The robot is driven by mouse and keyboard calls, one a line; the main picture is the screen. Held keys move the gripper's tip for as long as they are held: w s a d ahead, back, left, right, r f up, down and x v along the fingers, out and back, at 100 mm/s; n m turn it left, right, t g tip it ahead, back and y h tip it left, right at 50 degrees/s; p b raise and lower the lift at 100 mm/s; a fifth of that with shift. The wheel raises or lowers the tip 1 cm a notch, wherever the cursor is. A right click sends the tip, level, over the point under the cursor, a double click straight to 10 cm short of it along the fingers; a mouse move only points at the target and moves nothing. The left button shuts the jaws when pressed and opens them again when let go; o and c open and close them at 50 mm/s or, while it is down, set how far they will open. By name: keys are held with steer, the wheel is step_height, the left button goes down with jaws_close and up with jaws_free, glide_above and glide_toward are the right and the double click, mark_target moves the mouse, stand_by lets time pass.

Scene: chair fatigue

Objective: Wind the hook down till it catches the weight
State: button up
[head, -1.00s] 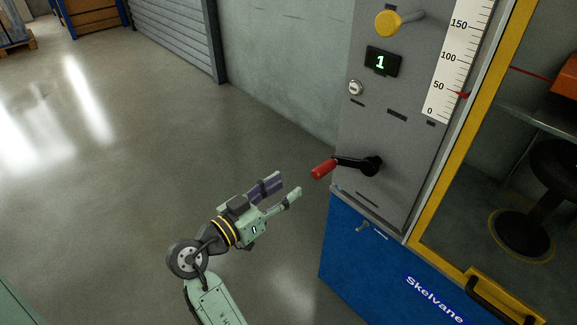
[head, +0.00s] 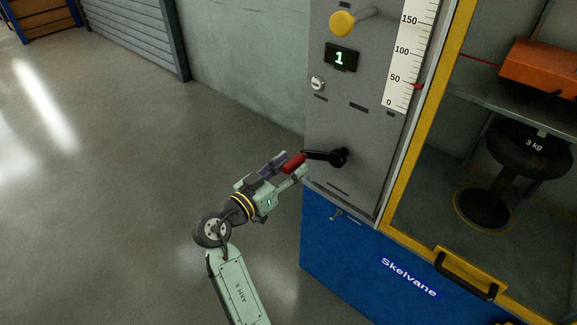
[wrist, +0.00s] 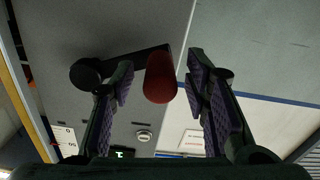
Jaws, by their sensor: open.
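A crank with a red handle (head: 294,163) and a black arm (head: 322,155) is on the grey machine panel, pointing left. My gripper (head: 285,172) is open at the red handle. In the wrist view the red handle (wrist: 160,78) lies between the open fingers of my gripper (wrist: 160,88), with gaps on both sides. I cannot make out the hook.
A vertical scale (head: 402,60) with a red pointer (head: 418,86) near its lower end is on the panel. A display (head: 340,58) reads 1. A yellow knob (head: 342,22) sticks out above it. The blue base (head: 350,255) stands below. The floor at left is clear.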

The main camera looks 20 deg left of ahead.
jaws_close()
stand_by(0.5)
stand_by(0.3)
